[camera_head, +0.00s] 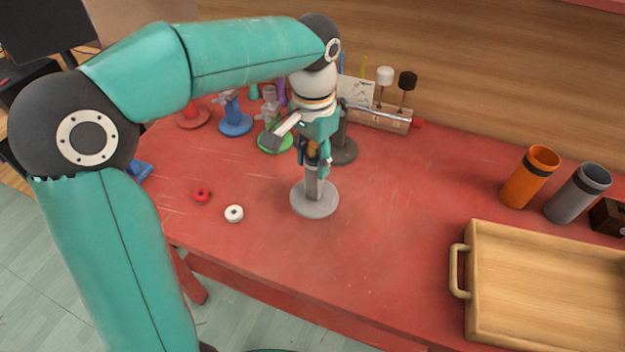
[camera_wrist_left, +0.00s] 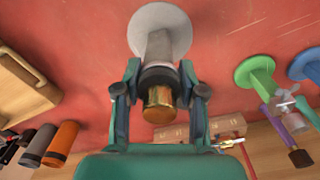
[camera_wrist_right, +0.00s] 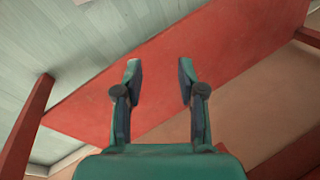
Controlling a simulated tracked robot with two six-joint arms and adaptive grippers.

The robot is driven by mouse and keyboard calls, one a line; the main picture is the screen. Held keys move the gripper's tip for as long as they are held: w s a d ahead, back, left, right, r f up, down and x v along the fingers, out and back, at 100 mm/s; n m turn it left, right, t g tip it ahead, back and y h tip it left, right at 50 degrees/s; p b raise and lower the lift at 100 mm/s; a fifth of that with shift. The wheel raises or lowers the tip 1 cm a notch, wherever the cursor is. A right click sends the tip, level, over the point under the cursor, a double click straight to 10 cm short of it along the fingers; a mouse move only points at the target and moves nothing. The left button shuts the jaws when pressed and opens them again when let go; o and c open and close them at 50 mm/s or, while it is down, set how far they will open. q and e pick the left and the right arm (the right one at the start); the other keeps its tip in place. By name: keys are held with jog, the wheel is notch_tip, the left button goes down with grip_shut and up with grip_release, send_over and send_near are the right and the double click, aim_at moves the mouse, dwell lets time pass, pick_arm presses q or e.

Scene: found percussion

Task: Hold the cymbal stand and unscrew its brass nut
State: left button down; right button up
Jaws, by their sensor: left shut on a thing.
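The grey cymbal stand (camera_head: 313,200) stands upright on the red table on a round base. It also shows in the left wrist view (camera_wrist_left: 160,45). Its brass nut (camera_wrist_left: 159,101) sits at the top, between the fingers and closer to the wrist camera than the fingertips. A dark collar lies just below the nut. My left gripper (camera_head: 313,160) comes from above and is shut on the stand around this upper part. The gripper largely hides the nut in the head view. My right gripper (camera_wrist_right: 160,70) is open and empty, seen only in its own wrist view, with the red table edge beyond it.
Green (camera_head: 272,145), blue (camera_head: 236,128) and dark stands (camera_head: 343,155) are behind. A wooden tray (camera_head: 470,285) and orange cup (camera_head: 528,178) are at right. The front middle is clear.

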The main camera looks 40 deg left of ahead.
aim_at(312, 145)
pick_arm(q)
jog(key=shift+f, duration=2.75)
jog(key=c, duration=0.7)
grip_release()
jog(key=shift+f, duration=0.1)
jog(key=shift+o, duration=0.2)
notch_tip(312, 145, up, 11)
jog(key=shift+r+p, duration=0.1)
jog(key=shift+p, duration=0.4)
jog(key=shift+r, duration=0.5)
jog(key=shift+s, duration=0.1)
